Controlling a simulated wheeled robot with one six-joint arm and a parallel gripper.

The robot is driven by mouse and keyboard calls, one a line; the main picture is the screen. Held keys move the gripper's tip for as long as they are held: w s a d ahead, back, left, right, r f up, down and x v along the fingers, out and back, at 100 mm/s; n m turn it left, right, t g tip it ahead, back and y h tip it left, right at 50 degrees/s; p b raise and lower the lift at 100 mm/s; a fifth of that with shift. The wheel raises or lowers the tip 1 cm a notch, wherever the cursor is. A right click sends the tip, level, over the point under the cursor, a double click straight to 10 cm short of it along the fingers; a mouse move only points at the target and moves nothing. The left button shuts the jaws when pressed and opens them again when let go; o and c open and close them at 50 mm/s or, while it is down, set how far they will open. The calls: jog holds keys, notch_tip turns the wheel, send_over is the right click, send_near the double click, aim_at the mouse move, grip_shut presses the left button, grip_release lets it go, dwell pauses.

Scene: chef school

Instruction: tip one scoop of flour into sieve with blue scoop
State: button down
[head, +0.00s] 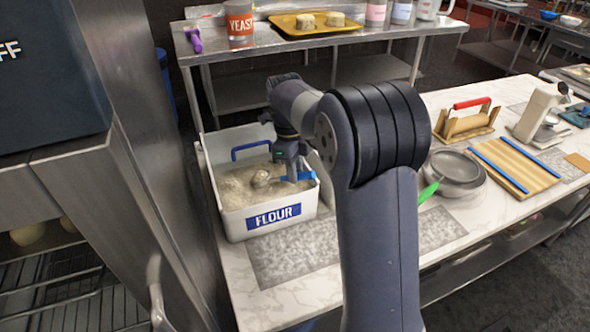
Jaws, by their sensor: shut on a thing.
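My gripper (290,165) points down inside the white flour bin (232,224) and is shut on the blue scoop (301,177) by its handle. The scoop's rounded bowl seems to lie to the left of the gripper, at the surface of the pale flour (237,194). I cannot tell how much flour is in it. The sieve (455,168), a round grey bowl shape with a green handle, sits on the marble counter to the right of my arm. My arm hides part of its left side and handle.
A rolling pin with red handles (471,104) rests on a wooden stand behind the sieve. A wooden board with blue strips (514,164) lies right of it. A steel table (270,45) with a yellow tray (307,31) stands behind. A steel cabinet (150,160) borders the bin's left.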

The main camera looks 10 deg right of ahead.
jog(key=shift+r+p, duration=1.85)
jog(key=shift+r, duration=0.55)
notch_tip(320, 180, up, 6)
jog(key=t+y, duration=0.2)
jog(key=y, duration=0.1)
jog(key=shift+f+b, duration=0.1)
jog(key=shift+b, duration=0.25)
